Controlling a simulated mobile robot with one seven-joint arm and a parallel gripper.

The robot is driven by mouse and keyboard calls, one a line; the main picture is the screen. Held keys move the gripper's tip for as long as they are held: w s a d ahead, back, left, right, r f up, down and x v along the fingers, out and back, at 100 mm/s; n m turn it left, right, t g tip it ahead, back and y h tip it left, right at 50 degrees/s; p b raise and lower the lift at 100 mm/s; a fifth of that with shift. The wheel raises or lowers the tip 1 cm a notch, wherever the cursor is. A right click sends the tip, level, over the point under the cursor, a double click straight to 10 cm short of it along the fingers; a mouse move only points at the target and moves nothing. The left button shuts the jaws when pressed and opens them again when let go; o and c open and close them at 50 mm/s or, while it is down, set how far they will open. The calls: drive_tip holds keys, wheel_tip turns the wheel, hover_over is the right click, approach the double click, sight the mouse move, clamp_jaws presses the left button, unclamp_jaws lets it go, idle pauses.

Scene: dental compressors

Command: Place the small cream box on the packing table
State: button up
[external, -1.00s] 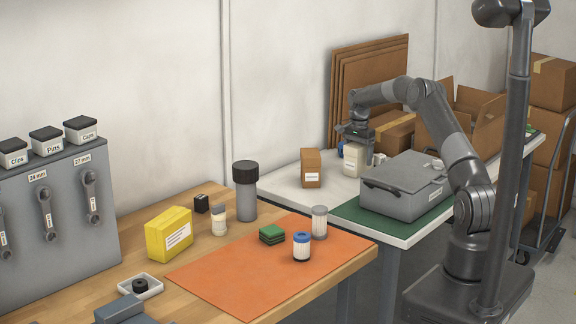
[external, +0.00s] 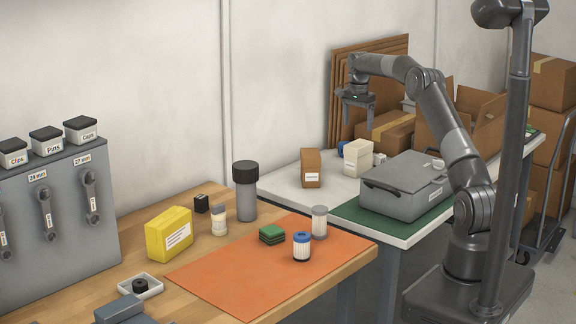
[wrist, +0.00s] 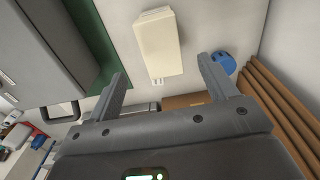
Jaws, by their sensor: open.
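The small cream box (external: 358,157) stands on the white top of the packing table (external: 283,186), in front of the leaning brown boards. My gripper (external: 356,125) is above the box, with a clear gap between them. In the wrist view the cream box (wrist: 157,42) lies beyond the fingertips, roughly in line with the space between the fingers. My gripper (wrist: 162,70) is open and empty.
A blue round item (wrist: 224,62) is close beside the box. A small brown carton (external: 311,168) stands to the left, and a grey lidded case (external: 403,188) on a green mat (external: 372,222) to the right. Brown boards (external: 338,95) lean behind.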

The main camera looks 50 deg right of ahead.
drive_tip(key=s+a+r+n+t, duration=0.1)
drive_tip(key=s+a+r+n, duration=0.2)
drive_tip(key=s+a+r, duration=0.45)
drive_tip(key=s+a+r+n+t+h, duration=0.1)
drive_tip(key=s+a+r+n, duration=0.3)
drive_tip(key=a, duration=0.6)
drive_tip(key=s+a+r+n+t, duration=0.1)
drive_tip(key=s+a+r+n, duration=0.1)
drive_tip(key=s+a+r, duration=0.4)
drive_tip(key=s+a+f+n+t, duration=0.1)
drive_tip(key=s+a+f+n, duration=0.1)
drive_tip(key=s, duration=0.6)
drive_tip(key=s+a+f+n, duration=0.1)
drive_tip(key=s+a+n, duration=0.2)
drive_tip(key=s+a, duration=0.4)
drive_tip(key=s+a+f+n+t+y, duration=0.1)
drive_tip(key=s+a+f+n, duration=0.1)
drive_tip(key=s, duration=0.7)
drive_tip(key=a+n, duration=0.1)
drive_tip(key=a, duration=0.1)
drive_tip(key=shift+s+a+f+n+t, duration=0.15)
drive_tip(key=shift+a+f+n+t, duration=0.15)
drive_tip(key=shift+a, duration=0.05)
